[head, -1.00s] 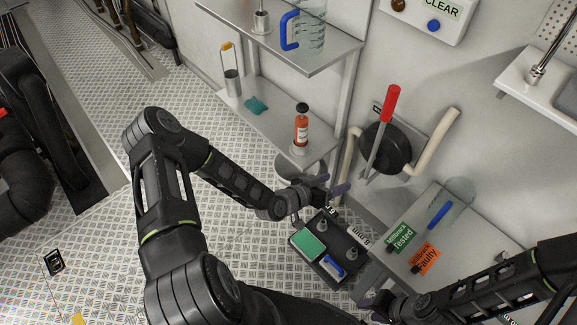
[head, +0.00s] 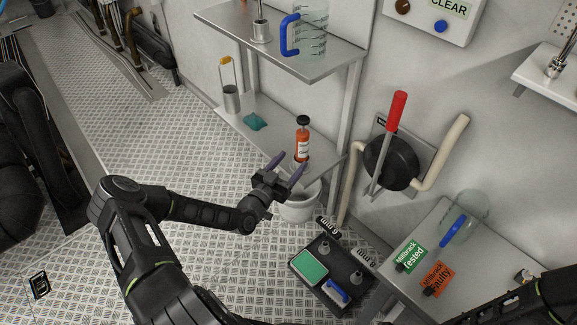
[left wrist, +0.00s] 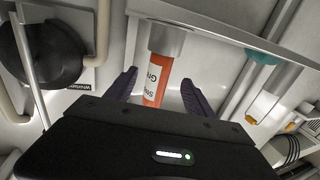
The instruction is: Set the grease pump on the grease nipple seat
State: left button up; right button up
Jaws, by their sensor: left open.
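The grease pump is taken to be the orange cylinder (head: 302,143) with a black top and a white label, upright on the lower wall shelf near its right end. My left gripper (head: 283,171) is open and empty, just in front of and below the pump. In the left wrist view the orange body (left wrist: 162,80) shows between the two spread fingers (left wrist: 160,90), and I see no finger closed on it. A black tray (head: 318,290) on the right holds two grey posts; I cannot tell which part is the grease nipple seat. My right gripper is out of view.
The upper shelf (head: 320,60) overhangs with a blue-handled jug (head: 312,28). A white bucket (head: 300,207) stands below. A red lever (head: 396,110) is on the wall.

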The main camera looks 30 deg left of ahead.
aim_at(299, 154)
pick_arm(q)
jog(key=w, duration=0.4)
jog(key=w+b, duration=0.1)
jog(key=w, duration=0.1)
jog(key=shift+w+d, duration=0.25)
jog(key=shift+w, duration=0.15)
grip_shut()
dwell(0.4)
jog(key=c, duration=0.7)
grip_release()
grip_shut()
jog(key=shift+r, duration=0.1)
